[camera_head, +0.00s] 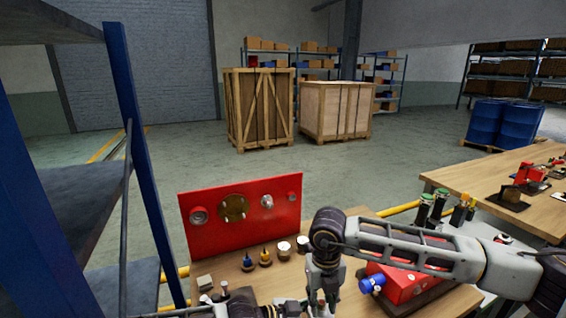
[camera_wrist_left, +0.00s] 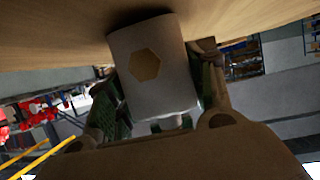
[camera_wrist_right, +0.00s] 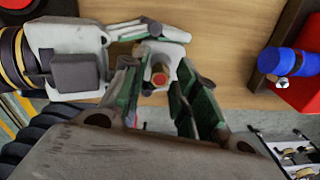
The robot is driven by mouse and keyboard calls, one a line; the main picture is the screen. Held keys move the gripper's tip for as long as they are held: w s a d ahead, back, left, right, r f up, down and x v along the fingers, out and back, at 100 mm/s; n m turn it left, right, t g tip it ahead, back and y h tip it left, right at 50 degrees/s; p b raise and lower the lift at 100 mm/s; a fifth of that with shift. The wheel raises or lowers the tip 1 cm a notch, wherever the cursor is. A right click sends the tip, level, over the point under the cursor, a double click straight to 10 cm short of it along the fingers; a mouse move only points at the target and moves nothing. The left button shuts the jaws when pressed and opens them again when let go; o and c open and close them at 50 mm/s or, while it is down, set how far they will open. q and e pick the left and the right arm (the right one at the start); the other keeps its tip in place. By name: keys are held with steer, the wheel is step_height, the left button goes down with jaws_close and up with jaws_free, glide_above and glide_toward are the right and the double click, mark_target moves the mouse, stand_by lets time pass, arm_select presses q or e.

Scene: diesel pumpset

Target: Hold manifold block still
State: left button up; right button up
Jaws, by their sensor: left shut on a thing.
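The manifold block (camera_wrist_left: 158,65) is a pale grey block with a brass hexagon on its face in the left wrist view. My left gripper (camera_wrist_left: 160,95) is shut on it, a finger on each side. In the right wrist view the block (camera_wrist_right: 172,58) is small, with a red-tipped brass fitting (camera_wrist_right: 158,78) on it. My right gripper (camera_wrist_right: 157,84) has its fingers on either side of this fitting; I cannot tell if they press on it. In the head view my right gripper (camera_head: 322,296) points down at the bench front, and the block is mostly hidden.
A red panel (camera_head: 240,232) with round fittings stands at the back of the wooden bench (camera_head: 225,275). Several small fittings (camera_head: 265,257) and white caps (camera_head: 284,250) stand before it. A red unit (camera_head: 405,285) with a blue cylinder (camera_head: 372,284) lies right. A blue shelf post (camera_head: 140,150) rises left.

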jaws_close()
steer(key=shift+n, duration=0.4)
steer(key=shift+n, duration=1.4)
steer(key=shift+c, duration=1)
jaws_free()
jaws_close()
